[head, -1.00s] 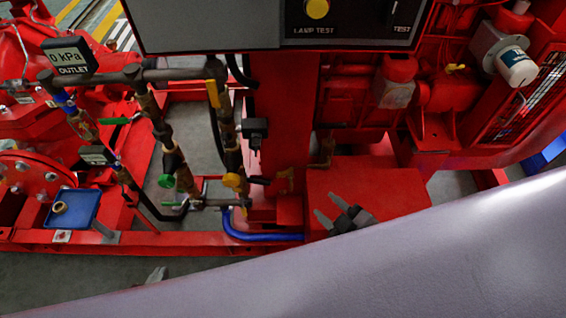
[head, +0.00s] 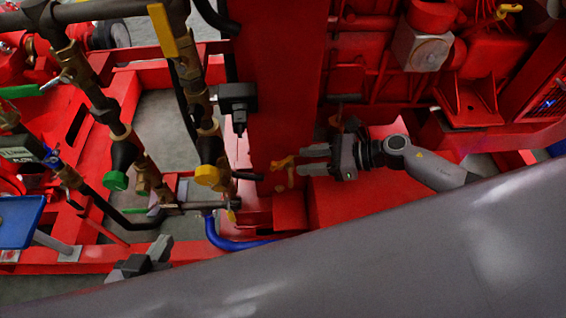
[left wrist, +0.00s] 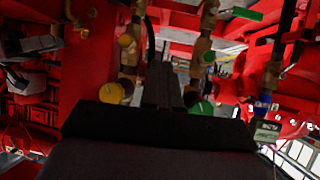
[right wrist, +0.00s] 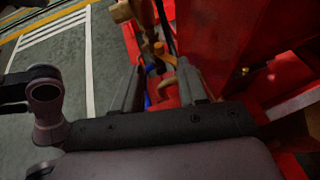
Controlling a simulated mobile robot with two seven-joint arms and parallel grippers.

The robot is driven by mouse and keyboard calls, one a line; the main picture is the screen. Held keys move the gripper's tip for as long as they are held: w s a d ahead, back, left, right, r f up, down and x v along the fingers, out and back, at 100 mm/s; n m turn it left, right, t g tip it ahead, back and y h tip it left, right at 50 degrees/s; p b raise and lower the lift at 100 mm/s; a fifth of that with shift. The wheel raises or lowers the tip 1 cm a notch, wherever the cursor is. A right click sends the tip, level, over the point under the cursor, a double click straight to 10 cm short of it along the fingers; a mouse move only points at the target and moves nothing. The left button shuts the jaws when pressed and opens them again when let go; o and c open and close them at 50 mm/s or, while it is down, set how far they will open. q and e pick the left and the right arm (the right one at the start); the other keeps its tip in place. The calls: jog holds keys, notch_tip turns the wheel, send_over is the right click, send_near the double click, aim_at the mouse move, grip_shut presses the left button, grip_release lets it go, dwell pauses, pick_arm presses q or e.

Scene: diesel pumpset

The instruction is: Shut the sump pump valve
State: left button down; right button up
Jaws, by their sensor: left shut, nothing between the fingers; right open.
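No label marks the sump pump valve, so I cannot tell for sure which valve it is. A small yellow handle (head: 283,163) sits on the red frame beside the pipework. My right gripper (head: 302,160) is open, its fingertips pointing left just right of this handle. In the right wrist view, yellow and brass parts (right wrist: 160,50) show beyond the open fingers (right wrist: 160,75). My left gripper (head: 162,248) is low at the left, apart from the pipes. Its fingers (left wrist: 162,65) are shut and empty in the left wrist view.
Vertical pipes carry a yellow lever (head: 162,30), a yellow knob (head: 207,175) and a green knob (head: 115,181). A black box (head: 238,97) hangs beside them. A blue hose (head: 230,243) runs below. A blue tray (head: 18,222) is at far left.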

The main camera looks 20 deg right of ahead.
aim_at(277, 164)
jog(key=x, duration=0.7)
jog(key=shift+r+b, duration=0.1)
jog(key=shift+b, duration=0.3)
